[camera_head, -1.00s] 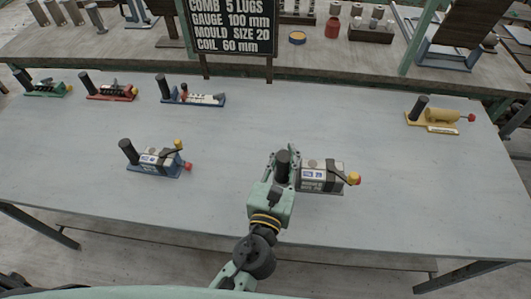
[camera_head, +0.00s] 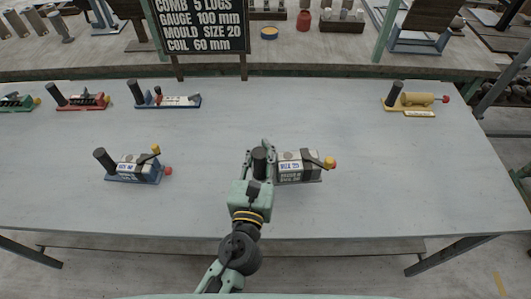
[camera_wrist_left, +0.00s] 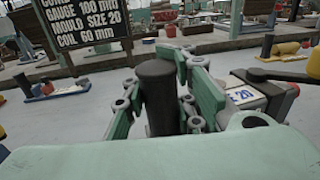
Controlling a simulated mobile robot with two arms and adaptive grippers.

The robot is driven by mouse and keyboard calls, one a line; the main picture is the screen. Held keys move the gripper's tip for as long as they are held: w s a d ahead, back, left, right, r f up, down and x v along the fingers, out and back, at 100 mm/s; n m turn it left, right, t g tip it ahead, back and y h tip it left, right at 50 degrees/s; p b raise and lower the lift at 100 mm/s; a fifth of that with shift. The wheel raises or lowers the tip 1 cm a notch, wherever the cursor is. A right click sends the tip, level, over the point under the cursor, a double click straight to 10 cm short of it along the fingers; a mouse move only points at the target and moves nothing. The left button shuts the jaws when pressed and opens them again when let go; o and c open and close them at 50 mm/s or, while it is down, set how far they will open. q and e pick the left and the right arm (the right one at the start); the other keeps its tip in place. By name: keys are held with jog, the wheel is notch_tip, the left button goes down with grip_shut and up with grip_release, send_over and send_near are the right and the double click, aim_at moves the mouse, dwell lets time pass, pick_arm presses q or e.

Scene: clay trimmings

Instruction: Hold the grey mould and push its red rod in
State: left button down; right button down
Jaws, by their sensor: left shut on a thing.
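The grey mould (camera_head: 297,169) stands on the table in the middle of the head view, with a label on its side and a black upright handle (camera_head: 260,160) at its left end. A yellow knob with a little red (camera_head: 330,163) shows at its right end; the red rod itself is hard to make out. My left gripper (camera_head: 257,157) is shut around the black handle. In the left wrist view the handle (camera_wrist_left: 157,95) stands upright between the green fingers, and the mould's labelled body (camera_wrist_left: 243,97) is partly hidden behind them. My right gripper is not in view.
A blue mould (camera_head: 135,169) stands to the left and a yellow mould (camera_head: 414,102) at the back right. Other moulds line the back left, one of them red (camera_head: 80,100). A black sign (camera_head: 200,25) stands behind. The table (camera_head: 400,175) is bare to the right.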

pick_arm(q)
jog(key=shift+y, duration=0.4)
jog(key=shift+w+a+f+b, duration=0.6)
jog(key=shift+a+f, duration=0.35)
jog(key=shift+a, duration=0.1)
jog(key=shift+w+a+f+b, duration=0.55)
jog(key=shift+a+f, duration=0.45)
jog(key=shift+a, duration=0.1)
jog(key=shift+w+a+f+b, duration=0.6)
jog(key=shift+a+f, duration=0.35)
jog(key=shift+a, duration=0.1)
jog(key=shift+a+f+h+b, duration=0.4)
jog(key=shift+f+h+b, duration=0.1)
jog(key=shift+f+b, duration=0.1)
jog(key=shift+s+a+f+m+h, duration=0.1)
jog(key=shift+a+f+m+h, duration=0.1)
jog(key=shift+f+m+h, duration=0.1)
jog(key=shift+r, duration=0.1)
jog(key=shift+w, duration=0.35)
jog(key=shift+s+f+b, duration=0.1)
jog(key=shift+f+b, duration=0.2)
jog(key=shift+f, duration=0.15)
